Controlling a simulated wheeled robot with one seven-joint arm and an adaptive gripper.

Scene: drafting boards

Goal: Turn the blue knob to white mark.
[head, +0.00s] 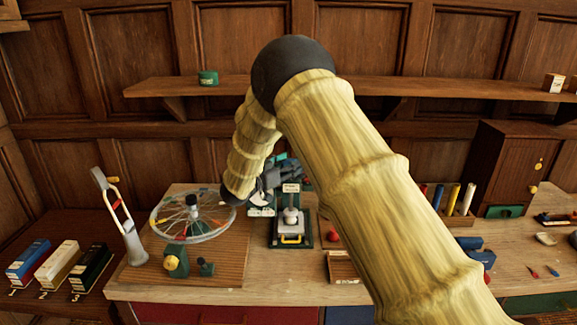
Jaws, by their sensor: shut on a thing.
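My gripper (272,184) is dark grey and small in the head view, at the end of my yellow arm. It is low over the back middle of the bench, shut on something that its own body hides. I cannot make out the blue knob or the white mark. A dark green thing (283,160) shows in part just behind the gripper. White label plates (262,212) show below it.
A spoked wheel (193,217) lies to the left, near a lamp-like stand (132,232). A rack of coloured tubes (455,213) stands right. My arm hides part of the bench (215,292).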

